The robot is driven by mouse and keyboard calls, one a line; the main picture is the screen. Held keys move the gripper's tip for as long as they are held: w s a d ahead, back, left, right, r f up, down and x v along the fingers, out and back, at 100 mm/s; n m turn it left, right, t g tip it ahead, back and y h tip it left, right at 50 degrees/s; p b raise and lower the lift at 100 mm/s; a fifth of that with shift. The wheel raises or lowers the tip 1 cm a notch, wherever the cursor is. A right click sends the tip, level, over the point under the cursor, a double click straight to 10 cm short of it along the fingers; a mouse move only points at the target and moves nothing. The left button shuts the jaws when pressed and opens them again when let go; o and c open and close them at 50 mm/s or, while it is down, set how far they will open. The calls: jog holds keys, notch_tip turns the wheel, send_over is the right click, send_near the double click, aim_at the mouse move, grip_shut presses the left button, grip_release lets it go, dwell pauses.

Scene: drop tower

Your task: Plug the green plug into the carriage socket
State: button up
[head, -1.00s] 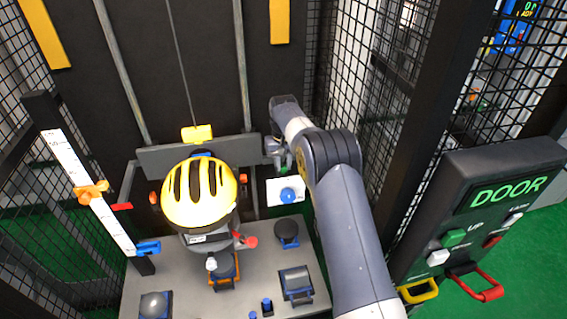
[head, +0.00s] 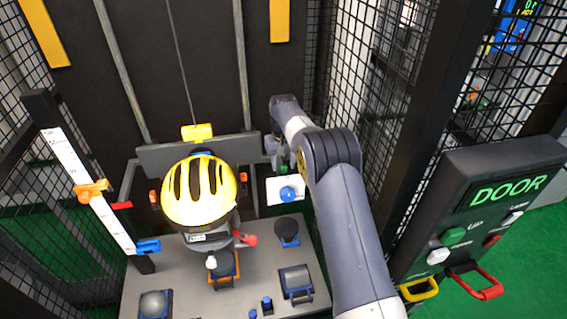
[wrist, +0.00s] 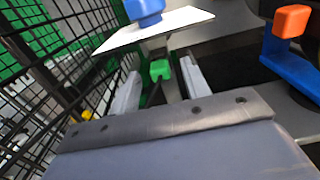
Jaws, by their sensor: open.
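The green plug (wrist: 160,70) shows in the wrist view between the two pale fingers of my gripper (wrist: 160,84). The fingers are open, one on each side of it, with visible gaps; no grip on it shows. In the head view a small green bit of the plug (head: 283,170) shows just above a white plate, and my gripper (head: 280,152) is beside it, partly hidden by my own arm. The carriage (head: 160,160) is the grey crosspiece behind the yellow-helmeted figure (head: 200,195). I cannot make out its socket.
The white plate (head: 270,197) with a blue knob (head: 288,194) is close to my gripper; the plate also fills the upper wrist view (wrist: 165,27). Mesh cage walls (head: 350,75) stand close on the right. A DOOR control box (head: 480,205) is at far right. The grey deck (head: 190,285) holds several fixtures.

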notch_tip(320, 180, up, 11)
jog(key=b, duration=0.1)
jog(key=shift+f, duration=0.15)
notch_tip(320, 180, down, 11)
jog(key=shift+p, duration=0.6)
jog(key=shift+r, duration=0.25)
